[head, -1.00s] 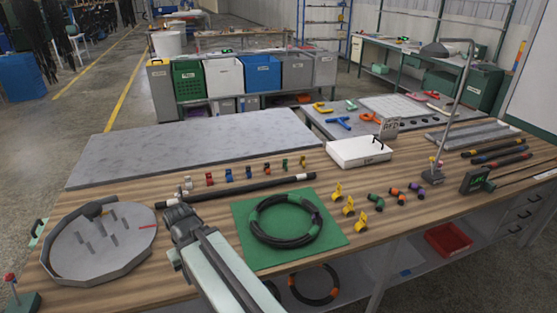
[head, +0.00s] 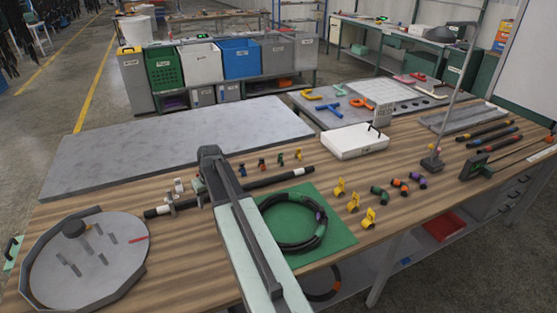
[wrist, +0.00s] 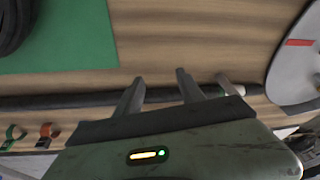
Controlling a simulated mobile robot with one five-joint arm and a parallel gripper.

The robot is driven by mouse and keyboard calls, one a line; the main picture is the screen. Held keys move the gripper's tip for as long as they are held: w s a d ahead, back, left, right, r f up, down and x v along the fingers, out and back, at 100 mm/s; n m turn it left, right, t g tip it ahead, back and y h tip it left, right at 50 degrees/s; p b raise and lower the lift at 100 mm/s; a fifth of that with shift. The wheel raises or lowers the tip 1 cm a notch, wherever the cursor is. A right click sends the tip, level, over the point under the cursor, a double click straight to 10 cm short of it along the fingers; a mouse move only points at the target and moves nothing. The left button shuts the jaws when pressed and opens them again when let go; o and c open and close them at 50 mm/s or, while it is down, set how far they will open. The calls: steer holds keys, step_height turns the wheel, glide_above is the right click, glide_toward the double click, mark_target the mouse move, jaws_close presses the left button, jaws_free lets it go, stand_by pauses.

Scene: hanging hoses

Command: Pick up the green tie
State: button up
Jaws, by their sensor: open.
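A small green tie (head: 280,160) stands in the row of coloured ties behind the black hose on the wooden bench. In the wrist view a green tie (wrist: 12,136) shows at the lower left edge, beside a red-orange one (wrist: 45,135). My gripper (wrist: 160,78) is open and empty, with its fingers over the black hose (wrist: 75,101), to the right of these ties in that view.
A green mat (head: 335,232) with a coiled black hose (head: 318,243) lies right of my arm. A round grey tray (head: 120,270) with pegs is at the left. A white box (head: 345,143) and a grey board (head: 120,155) lie behind.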

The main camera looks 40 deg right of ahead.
steer(key=w+d, duration=0.1)
steer(key=d, duration=0.7)
steer(key=w+d+r+m+t+h, duration=0.1)
steer(key=w+d, duration=0.1)
steer(key=d, duration=0.6)
steer(key=w+d+t, duration=0.1)
steer(key=d, duration=0.7)
steer(key=shift+w+d+r+m, duration=0.3)
steer(key=shift+w+d+r, duration=0.05)
steer(key=shift+w+r, duration=0.05)
steer(key=r+m+t+h, duration=0.1)
steer(key=r+h, duration=0.1)
glide_above(279, 156)
steer(key=s, duration=0.1)
steer(key=shift+s+f, duration=0.15)
steer(key=shift+f, duration=0.05)
steer(key=shift+b+x, duration=0.95)
steer(key=shift+x, duration=0.1)
steer(key=shift+f, duration=0.35)
steer(key=b+x, duration=0.4)
steer(key=shift+s+d+f+b, duration=0.1)
steer(key=shift+s+f+b, duration=0.05)
steer(key=shift+f+b, duration=0.3)
steer(key=shift+w+d+f, duration=0.1)
steer(key=shift+w+f, duration=0.15)
steer(key=shift+f, duration=0.05)
steer(key=shift+r, duration=0.2)
jaws_close()
